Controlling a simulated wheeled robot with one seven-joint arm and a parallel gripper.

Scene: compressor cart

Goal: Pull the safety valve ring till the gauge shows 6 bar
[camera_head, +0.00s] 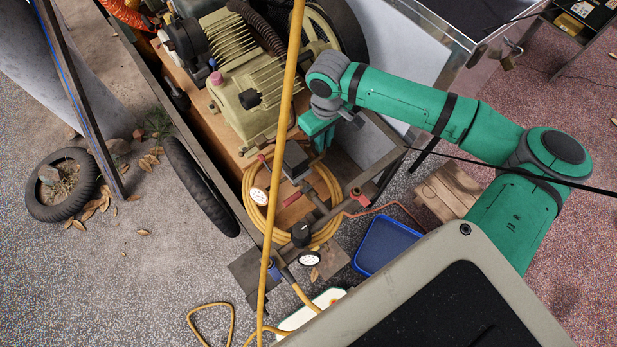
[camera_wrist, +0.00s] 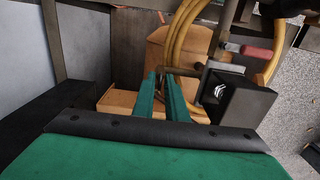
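My gripper (camera_head: 320,143) is over the right side of the compressor cart, beside a dark box (camera_head: 296,160). In the wrist view its two green fingers (camera_wrist: 163,76) stand a small gap apart, with nothing clearly held between them. The dark box (camera_wrist: 240,104) is just right of the fingers, with a small pale coiled or ringed part (camera_wrist: 219,91) on its near side. I cannot tell whether this is the safety valve ring. Two round white gauges, one left (camera_head: 259,196) and one lower (camera_head: 309,258), are in the head view; their readings are too small to make out.
A yellow hose (camera_head: 327,236) lies coiled around the pipework, and another yellow line crosses the head view. A red-handled lever (camera_wrist: 257,52) is near the box. The beige compressor (camera_head: 250,108) fills the cart's back. A blue tray (camera_head: 386,243) lies to the right.

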